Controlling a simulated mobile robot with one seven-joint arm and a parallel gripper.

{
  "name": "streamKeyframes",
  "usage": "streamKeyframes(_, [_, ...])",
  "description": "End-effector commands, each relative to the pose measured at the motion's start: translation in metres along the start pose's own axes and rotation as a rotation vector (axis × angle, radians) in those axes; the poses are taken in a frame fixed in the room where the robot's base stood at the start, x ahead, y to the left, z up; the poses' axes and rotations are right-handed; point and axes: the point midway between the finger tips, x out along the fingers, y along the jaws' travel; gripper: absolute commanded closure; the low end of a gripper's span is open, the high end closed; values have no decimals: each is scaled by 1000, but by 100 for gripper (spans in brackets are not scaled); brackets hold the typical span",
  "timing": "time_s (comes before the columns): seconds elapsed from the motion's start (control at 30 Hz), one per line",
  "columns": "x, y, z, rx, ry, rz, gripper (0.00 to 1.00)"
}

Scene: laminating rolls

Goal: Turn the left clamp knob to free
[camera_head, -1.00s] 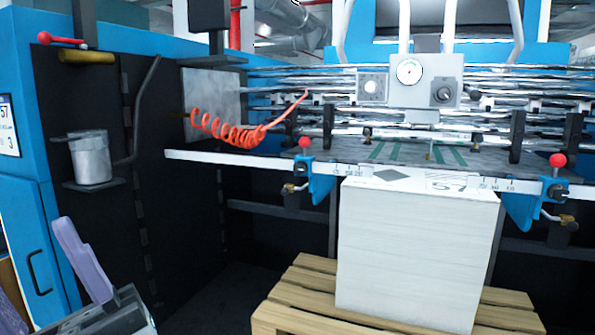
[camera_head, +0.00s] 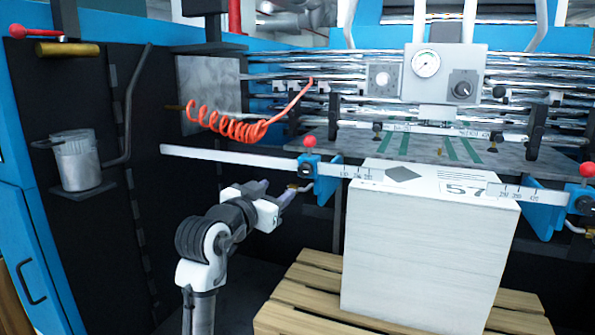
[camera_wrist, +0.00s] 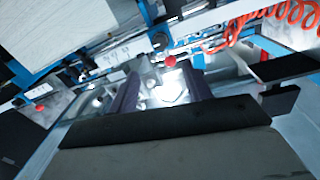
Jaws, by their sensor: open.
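The left clamp (camera_head: 325,182) is a blue block on the white ruled bar, with a red ball (camera_head: 309,142) on top and a dark round knob (camera_head: 307,169) on its front. A small brass-coloured knob (camera_head: 293,187) sticks out low on its left. My gripper (camera_head: 277,190) is open, just left of the clamp and below the bar, with its fingertips near the brass knob. I cannot tell if they touch it. In the wrist view my open fingers (camera_wrist: 160,88) straddle a bright, unclear patch. A red ball (camera_wrist: 170,61) shows just beyond them.
The white ruled bar (camera_head: 230,159) runs above my gripper. A paper stack (camera_head: 425,250) on a wooden pallet (camera_head: 300,300) stands to the right. An orange coiled hose (camera_head: 235,128) hangs above. The right clamp (camera_head: 545,210) is at the far right.

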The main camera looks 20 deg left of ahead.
Motion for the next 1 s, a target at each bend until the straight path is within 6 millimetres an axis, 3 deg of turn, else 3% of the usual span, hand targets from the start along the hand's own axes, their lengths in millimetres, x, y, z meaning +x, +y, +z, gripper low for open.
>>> streamKeyframes(0.5, [102, 0, -4, 0, 2, -1, 51])
streamKeyframes(0.7, [122, 0, -3, 0, 4, -2, 51])
streamKeyframes(1.0, [127, 0, -1, 0, 5, -3, 51])
